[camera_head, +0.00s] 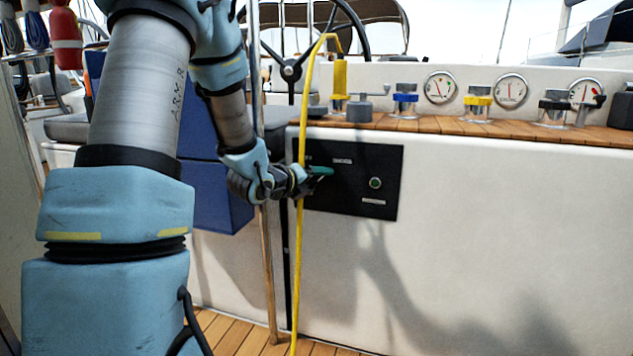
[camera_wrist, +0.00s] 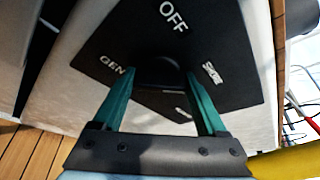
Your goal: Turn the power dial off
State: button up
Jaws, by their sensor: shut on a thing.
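The black power panel (camera_head: 345,205) is set in the white cockpit wall in the head view. In the wrist view the panel (camera_wrist: 225,60) carries the labels OFF, GEN and SHORE. The round black power dial (camera_wrist: 160,66) sits among these labels, and its pointer direction cannot be made out. My gripper (camera_head: 325,171) reaches the panel's upper left part and hides the dial in the head view. In the wrist view my gripper's teal fingers (camera_wrist: 160,76) stand on either side of the dial, shut on it.
A green round button (camera_head: 375,183) sits at the panel's right. A yellow hose (camera_head: 300,240) hangs beside my wrist, with a pole (camera_head: 268,270) close by. Winch-like fittings and gauges (camera_head: 511,91) line the wooden ledge (camera_head: 430,124) above. The wall right of the panel is clear.

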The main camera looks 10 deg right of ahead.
jog(key=shift+f, duration=0.1)
jog(key=n+h+b, duration=0.2)
jog(key=n+b, duration=0.1)
jog(key=shift+f, duration=0.2)
jog(key=n+b, duration=0.1)
jog(key=n, duration=0.1)
jog(key=n+t+h+b, duration=0.1)
jog(key=n+b, duration=0.1)
jog(key=shift+h, duration=0.3)
jog(key=n+t+b, duration=0.1)
jog(key=n, duration=0.1)
jog(key=n+h+b, duration=0.1)
jog(key=n+b, duration=0.1)
jog(key=n, duration=0.1)
jog(key=shift+f+n+t+b, duration=0.1)
jog(key=shift+n+t+b, duration=0.2)
jog(key=shift+t, duration=0.1)
jog(key=shift+n+t+b, duration=0.7)
jog(key=shift+n+b, duration=0.05)
jog(key=shift+n, duration=1.45)
jog(key=o, duration=1.3)
